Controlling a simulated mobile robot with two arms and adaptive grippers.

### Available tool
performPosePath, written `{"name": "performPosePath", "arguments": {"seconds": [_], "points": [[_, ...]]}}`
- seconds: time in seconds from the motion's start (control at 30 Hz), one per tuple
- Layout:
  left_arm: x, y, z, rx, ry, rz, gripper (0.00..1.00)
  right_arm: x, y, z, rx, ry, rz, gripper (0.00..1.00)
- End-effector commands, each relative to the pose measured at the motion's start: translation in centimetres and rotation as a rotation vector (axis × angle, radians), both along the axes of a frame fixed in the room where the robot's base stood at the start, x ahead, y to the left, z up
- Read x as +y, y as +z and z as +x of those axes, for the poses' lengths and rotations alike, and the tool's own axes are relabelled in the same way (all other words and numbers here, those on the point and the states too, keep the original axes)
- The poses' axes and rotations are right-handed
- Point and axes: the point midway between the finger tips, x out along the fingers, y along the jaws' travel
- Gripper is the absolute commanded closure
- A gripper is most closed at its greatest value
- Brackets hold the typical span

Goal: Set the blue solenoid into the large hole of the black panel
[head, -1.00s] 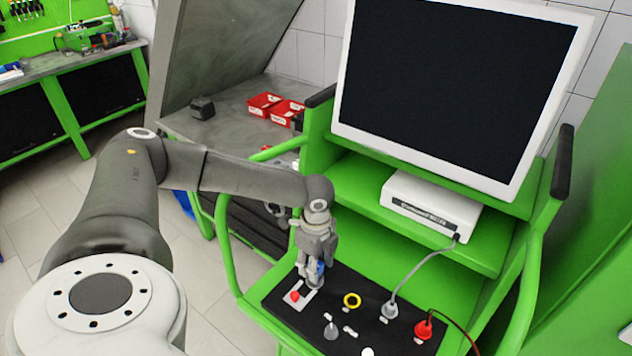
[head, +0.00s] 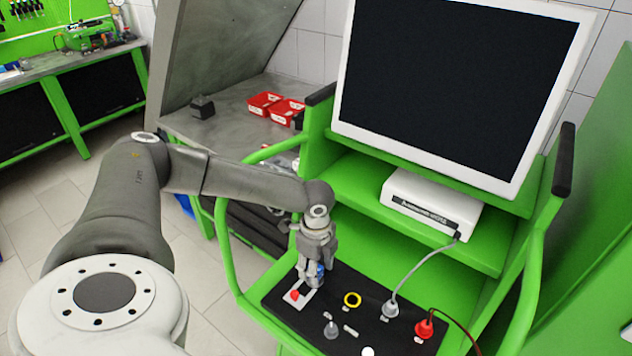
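The black panel (head: 293,325) lies on the green cart's front shelf. My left gripper (head: 314,284) points down over its back left part, beside the white plate with the red knob. A small part of the blue solenoid (head: 320,270) shows between the gripper's fingers, which are closed around it; the fingers hide the rest. I cannot tell whether the solenoid touches the panel, and the large hole cannot be made out. My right gripper is not in view.
A white box (head: 430,208) and large monitor (head: 455,90) stand behind. Green cart rails flank the panel.

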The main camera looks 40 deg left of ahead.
Motion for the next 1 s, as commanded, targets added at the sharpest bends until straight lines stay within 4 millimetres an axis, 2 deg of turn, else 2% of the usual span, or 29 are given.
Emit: {"name": "performPosePath", "arguments": {"seconds": [0.23,0.27,0.43,0.67,0.83,1.0], "points": [[-0.02,-0.13,0.04,-0.001,0.0,-0.001,0.75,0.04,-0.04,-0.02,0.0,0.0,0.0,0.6],[-0.02,-0.13,0.04,-0.001,0.0,-0.001,0.55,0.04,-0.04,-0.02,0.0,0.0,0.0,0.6],[-0.01,-0.13,0.03,-0.001,0.0,0.0,0.34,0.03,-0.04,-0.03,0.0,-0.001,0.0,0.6],[0.0,-0.14,0.02,-0.001,0.0,0.0,0.33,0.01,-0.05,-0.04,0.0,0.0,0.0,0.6],[0.01,-0.18,-0.01,0.0,0.0,0.0,0.15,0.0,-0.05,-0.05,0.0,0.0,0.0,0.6],[0.01,-0.17,-0.01,0.0,0.0,0.0,0.15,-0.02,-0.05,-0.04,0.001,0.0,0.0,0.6]]}}
